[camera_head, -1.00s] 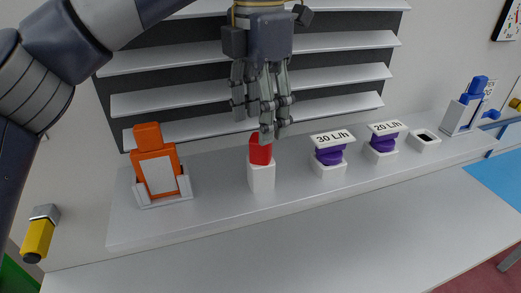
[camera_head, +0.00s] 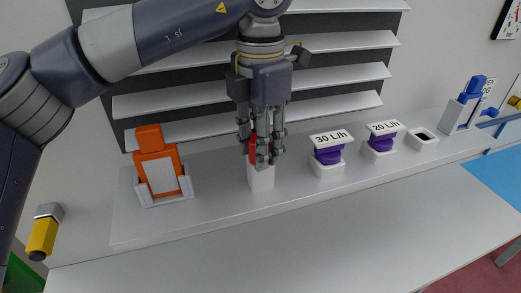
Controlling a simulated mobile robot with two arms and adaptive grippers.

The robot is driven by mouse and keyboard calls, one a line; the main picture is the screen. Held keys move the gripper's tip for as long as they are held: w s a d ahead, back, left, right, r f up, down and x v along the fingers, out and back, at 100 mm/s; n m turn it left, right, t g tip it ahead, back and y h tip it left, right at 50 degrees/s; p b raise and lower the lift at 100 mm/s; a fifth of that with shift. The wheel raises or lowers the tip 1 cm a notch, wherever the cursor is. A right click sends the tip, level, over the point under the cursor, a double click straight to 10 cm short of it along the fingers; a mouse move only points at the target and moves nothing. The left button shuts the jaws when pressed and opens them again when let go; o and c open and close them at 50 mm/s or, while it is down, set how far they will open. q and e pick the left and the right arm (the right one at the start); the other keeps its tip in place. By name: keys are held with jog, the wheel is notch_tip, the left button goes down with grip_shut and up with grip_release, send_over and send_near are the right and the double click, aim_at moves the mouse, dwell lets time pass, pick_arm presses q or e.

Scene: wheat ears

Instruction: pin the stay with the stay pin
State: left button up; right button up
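A red piece (camera_head: 253,150) stands in a white block (camera_head: 261,181) on the grey ledge, in the middle of the head view. It may be the stay pin, but I cannot be sure. My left gripper (camera_head: 262,150) points down over it. Its fingers are spread around the red piece and hide much of it. I cannot see whether they touch it. No part is clearly recognisable as the stay. My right gripper is not in view.
An orange piece with a pale panel (camera_head: 160,172) sits in a grey holder at left. Purple knobs labelled 30 L/h (camera_head: 328,155) and 20 L/h (camera_head: 381,143) stand right of the gripper. Further right are a white socket (camera_head: 422,141) and blue piece (camera_head: 470,92). The front table is clear.

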pick_arm(q)
notch_tip(320, 180, up, 11)
jog(key=shift+f, duration=0.2)
dwell(0.5)
jog(key=shift+f, duration=0.2)
